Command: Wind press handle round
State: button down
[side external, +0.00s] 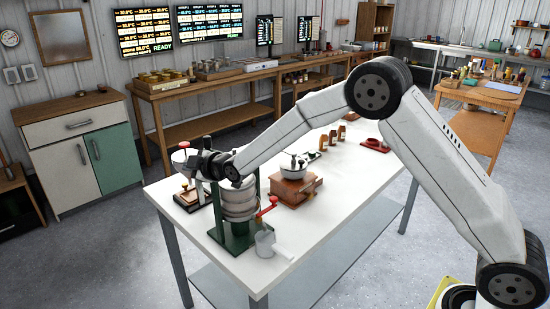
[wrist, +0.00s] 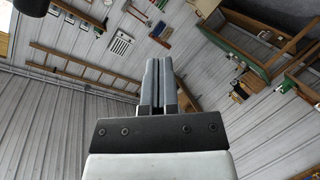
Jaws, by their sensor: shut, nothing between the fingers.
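The press (side external: 239,202) stands at the near left of the white table, with a green frame and base around a pale round barrel. A crank handle with a red grip (side external: 267,207) sticks out at its right side. My arm's wrist is above the press and covers its top. In the wrist view my gripper (wrist: 159,75) is shut, its two grey fingers side by side with nothing between them. No part of the press shows there. The fingers are hard to make out in the side view, and I cannot tell whether they touch the press.
A grey metal cup (side external: 265,244) with a pale handle stands by the table's front edge. A wooden grinder (side external: 295,188) is right of the press. A small scale-like device (side external: 188,199) stands left. The table's right part (side external: 365,180) is mostly clear.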

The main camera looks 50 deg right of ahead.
jog(key=s+d+r+n+t+h, duration=0.1)
jog(key=s+d+n+t+h, duration=0.1)
jog(key=s+d+n, duration=0.4)
jog(key=s+t, duration=0.1)
jog(key=s, duration=0.2)
jog(key=shift+s+d+n+t, duration=0.15)
jog(key=shift+n+t, duration=0.15)
jog(key=shift+t, duration=0.1)
jog(key=shift+r, duration=0.1)
send_near(207, 143)
jog(key=shift+w+a, duration=1.95)
jog(key=shift+a, duration=0.1)
jog(key=shift+w+d, duration=0.7)
jog(key=shift+w, duration=0.15)
jog(key=shift+w+d, duration=0.7)
jog(key=shift+w, duration=0.15)
jog(key=shift+w+d+m+h, duration=0.15)
jog(key=shift+m+h, duration=0.3)
jog(key=shift+h, duration=0.4)
jog(key=shift+w+d+m+h, duration=0.2)
jog(key=shift+m+h, duration=0.25)
jog(key=shift+h, duration=0.4)
